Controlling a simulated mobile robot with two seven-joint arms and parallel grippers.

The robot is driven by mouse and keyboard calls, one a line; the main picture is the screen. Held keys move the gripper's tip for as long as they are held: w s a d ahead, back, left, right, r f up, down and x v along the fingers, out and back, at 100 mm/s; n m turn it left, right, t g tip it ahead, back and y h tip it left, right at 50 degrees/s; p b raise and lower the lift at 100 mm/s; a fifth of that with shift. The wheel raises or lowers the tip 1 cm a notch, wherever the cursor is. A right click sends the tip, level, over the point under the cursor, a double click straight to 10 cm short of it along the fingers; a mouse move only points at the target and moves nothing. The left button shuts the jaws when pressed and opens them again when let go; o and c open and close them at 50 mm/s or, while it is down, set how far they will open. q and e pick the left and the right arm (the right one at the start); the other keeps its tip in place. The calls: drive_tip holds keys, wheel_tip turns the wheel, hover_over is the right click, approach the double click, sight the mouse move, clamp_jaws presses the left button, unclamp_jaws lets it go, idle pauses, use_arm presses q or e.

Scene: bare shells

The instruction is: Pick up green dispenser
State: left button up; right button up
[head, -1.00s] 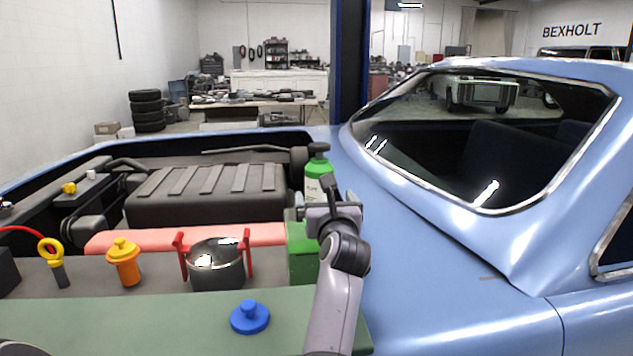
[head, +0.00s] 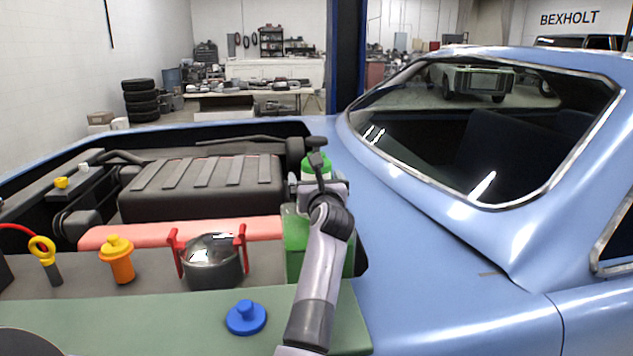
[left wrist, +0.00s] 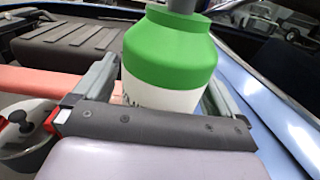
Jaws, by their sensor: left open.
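The green dispenser (head: 307,167) stands upright at the rear right corner of the engine bay. It has a green shoulder, a pale lower body and a dark pump top. My left gripper (head: 318,187) is at it and hides part of its body in the head view. In the left wrist view, the dispenser (left wrist: 168,55) fills the space between the fingers of my open left gripper (left wrist: 160,92), one finger on each side. I cannot tell whether either finger touches it. Its base is hidden behind the gripper's palm. My right gripper is not in view.
A green box (head: 297,235) lies below my left arm. A pot with red handles (head: 212,262), an orange shaker (head: 117,260) and a blue knobbed lid (head: 246,318) are to the left. The blue car body (head: 430,260) rises at right.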

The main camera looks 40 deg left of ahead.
use_arm(q)
drive_tip(key=shift+w+a, duration=0.15)
drive_tip(key=c, duration=1.2)
drive_tip(key=shift+r, duration=0.1)
drive_tip(key=c, duration=0.3)
drive_tip(key=shift+c, duration=0.2)
drive_tip(key=shift+r, duration=0.1)
